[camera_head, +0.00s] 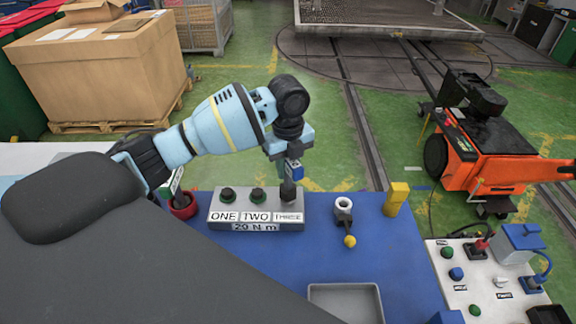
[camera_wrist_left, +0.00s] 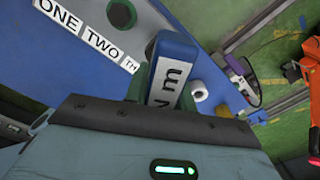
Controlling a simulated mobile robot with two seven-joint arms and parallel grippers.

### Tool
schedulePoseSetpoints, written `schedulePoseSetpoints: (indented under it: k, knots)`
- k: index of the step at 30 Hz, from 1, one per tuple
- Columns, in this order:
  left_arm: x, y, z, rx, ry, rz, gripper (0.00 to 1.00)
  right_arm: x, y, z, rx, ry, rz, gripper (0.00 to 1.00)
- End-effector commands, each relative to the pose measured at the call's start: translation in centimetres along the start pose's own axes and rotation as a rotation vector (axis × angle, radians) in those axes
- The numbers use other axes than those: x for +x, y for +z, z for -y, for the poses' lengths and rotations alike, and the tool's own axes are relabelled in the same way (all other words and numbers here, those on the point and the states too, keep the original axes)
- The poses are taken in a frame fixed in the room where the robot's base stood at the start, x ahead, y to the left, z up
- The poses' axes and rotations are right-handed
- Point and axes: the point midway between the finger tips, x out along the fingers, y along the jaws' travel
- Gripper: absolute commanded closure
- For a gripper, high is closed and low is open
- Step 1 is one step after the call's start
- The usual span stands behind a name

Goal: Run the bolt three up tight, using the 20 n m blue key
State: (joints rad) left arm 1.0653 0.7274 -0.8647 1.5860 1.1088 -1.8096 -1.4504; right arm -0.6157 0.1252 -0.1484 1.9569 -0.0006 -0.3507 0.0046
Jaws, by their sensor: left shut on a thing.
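The grey bolt block (camera_head: 255,213) stands on the blue table top (camera_head: 375,262), with labels ONE, TWO, THREE and a 20 N m plate on its front. Bolt one (camera_head: 227,194) and bolt two (camera_head: 257,194) show dark heads with green around them. My left gripper (camera_head: 291,152) is shut on the blue key (camera_head: 293,171) above the THREE end. The key points down, its lower end at bolt three (camera_head: 288,194), which it partly hides; I cannot tell how fully it is seated. The wrist view shows the key's blue, labelled body (camera_wrist_left: 172,70). My right gripper is not in view.
A red pot (camera_head: 184,207) with a labelled item in it stands left of the block. Right of it are a white ring-topped fitting (camera_head: 343,205) with a yellow ball, and a yellow block (camera_head: 396,199). A grey tray (camera_head: 347,294) lies in front. A control panel (camera_head: 487,283) is at right.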

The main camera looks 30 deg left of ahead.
Motion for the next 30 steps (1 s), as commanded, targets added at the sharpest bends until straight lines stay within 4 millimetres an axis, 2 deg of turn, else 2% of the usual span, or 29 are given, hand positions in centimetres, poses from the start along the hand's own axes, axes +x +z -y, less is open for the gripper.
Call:
schedulePoseSetpoints:
  k: [8,16,30]
  knots:
    - [-0.09,0.02,0.02,0.011,-0.002,0.001,1.00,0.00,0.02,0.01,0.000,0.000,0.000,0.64]
    - [-0.10,0.00,0.05,0.122,-0.002,0.000,1.00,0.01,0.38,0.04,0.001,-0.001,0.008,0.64]
    - [-0.15,-0.01,0.05,0.137,-0.003,0.000,1.00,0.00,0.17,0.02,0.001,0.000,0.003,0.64]
